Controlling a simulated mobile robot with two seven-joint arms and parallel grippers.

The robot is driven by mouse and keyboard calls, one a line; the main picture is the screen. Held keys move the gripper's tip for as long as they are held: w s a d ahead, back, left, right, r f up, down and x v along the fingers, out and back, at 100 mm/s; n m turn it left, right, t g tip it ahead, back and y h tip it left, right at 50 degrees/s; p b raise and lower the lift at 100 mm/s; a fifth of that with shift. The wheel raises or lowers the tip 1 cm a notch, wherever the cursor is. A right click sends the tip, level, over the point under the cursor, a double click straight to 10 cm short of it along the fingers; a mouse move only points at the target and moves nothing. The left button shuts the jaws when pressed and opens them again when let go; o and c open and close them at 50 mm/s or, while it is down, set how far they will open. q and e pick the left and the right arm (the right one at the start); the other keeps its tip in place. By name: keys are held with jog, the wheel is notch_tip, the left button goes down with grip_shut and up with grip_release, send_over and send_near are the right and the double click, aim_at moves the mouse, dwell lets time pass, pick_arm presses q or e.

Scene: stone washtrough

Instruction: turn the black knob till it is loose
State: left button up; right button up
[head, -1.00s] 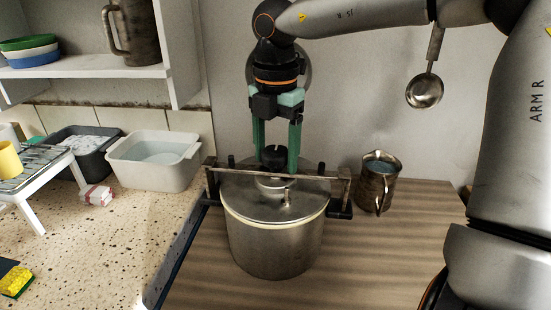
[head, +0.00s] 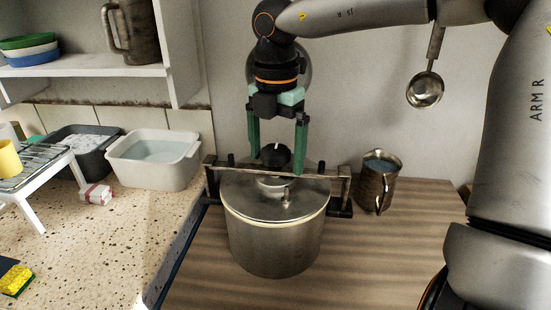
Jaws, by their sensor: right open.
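The black knob (head: 275,156) stands at the top middle of the clamp bar (head: 225,168) across a steel pot. The pot (head: 275,245) has a closed lid (head: 255,205) and stands on the wooden table. My right gripper (head: 277,158) points down from above, with one green finger on each side of the knob. Its fingers are spread wide, with a visible gap to the knob on both sides. A pale mark shows on the knob's top. My left gripper is not in view.
A metal jug (head: 377,184) with liquid stands right of the pot. A ladle (head: 425,90) hangs on the wall at the right. White (head: 155,160) and dark grey (head: 82,150) basins stand on the speckled counter at left. The front right of the wooden table (head: 385,260) is clear.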

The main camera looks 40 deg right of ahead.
jog(key=shift+r, duration=0.25)
notch_tip(320, 180, up, 4)
jog(key=p, duration=0.3)
jog(key=shift+f, duration=0.15)
notch_tip(320, 180, up, 3)
jog(key=p, duration=0.3)
jog(key=shift+r, duration=0.55)
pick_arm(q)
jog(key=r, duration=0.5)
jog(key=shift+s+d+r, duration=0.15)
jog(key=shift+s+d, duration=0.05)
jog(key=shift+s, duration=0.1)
pick_arm(e)
jog(key=shift+f, duration=0.1)
